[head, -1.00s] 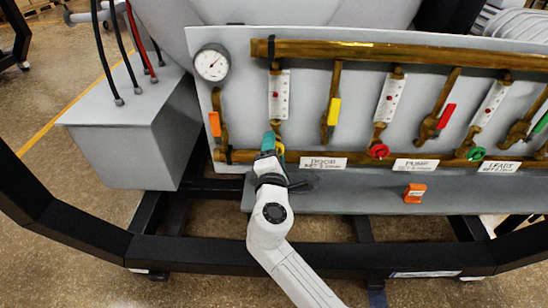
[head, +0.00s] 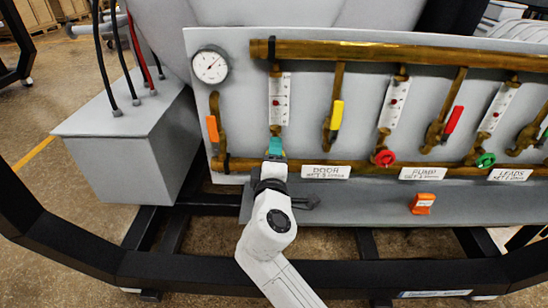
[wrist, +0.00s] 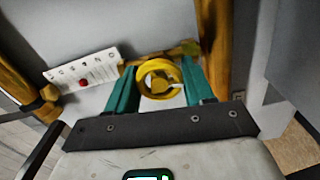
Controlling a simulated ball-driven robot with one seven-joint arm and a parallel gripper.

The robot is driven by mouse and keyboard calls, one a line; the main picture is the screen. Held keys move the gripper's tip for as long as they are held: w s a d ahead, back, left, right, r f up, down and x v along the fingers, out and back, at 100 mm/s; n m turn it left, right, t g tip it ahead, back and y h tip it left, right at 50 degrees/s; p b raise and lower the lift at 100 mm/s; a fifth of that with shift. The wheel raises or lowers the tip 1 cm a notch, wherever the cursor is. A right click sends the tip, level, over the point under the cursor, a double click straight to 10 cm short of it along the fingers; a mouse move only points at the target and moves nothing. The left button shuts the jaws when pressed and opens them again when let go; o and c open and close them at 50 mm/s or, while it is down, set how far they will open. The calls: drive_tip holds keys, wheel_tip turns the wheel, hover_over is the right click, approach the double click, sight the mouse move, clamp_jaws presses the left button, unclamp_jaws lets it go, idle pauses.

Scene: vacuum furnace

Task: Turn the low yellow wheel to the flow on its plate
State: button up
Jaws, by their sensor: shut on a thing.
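The yellow wheel (wrist: 158,78) sits low on the brass pipework and shows as a ring between my teal fingers in the wrist view. My gripper (wrist: 160,74) is shut on it, one finger on each side. In the head view my gripper (head: 275,147) covers nearly all of the wheel. Above it stands a white flow scale (head: 279,88) with a red float (head: 277,101) near mid-height. The scale also shows in the wrist view (wrist: 72,72). The white DOOR plate (head: 326,172) is to the right of my gripper; its small set-value line is too blurred to read surely.
A red wheel (head: 384,158) and a green wheel (head: 485,160) sit farther right on the lower pipe. Orange (head: 212,129), yellow (head: 336,114) and red (head: 453,120) lever handles stand nearby. An orange box (head: 422,204) sits on the ledge. A black frame rail (head: 400,270) crosses in front.

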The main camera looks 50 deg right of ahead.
drive_tip(key=shift+f, duration=0.1)
drive_tip(key=o, duration=0.9)
drive_tip(key=shift+o, duration=0.5)
drive_tip(key=shift+r, duration=0.25)
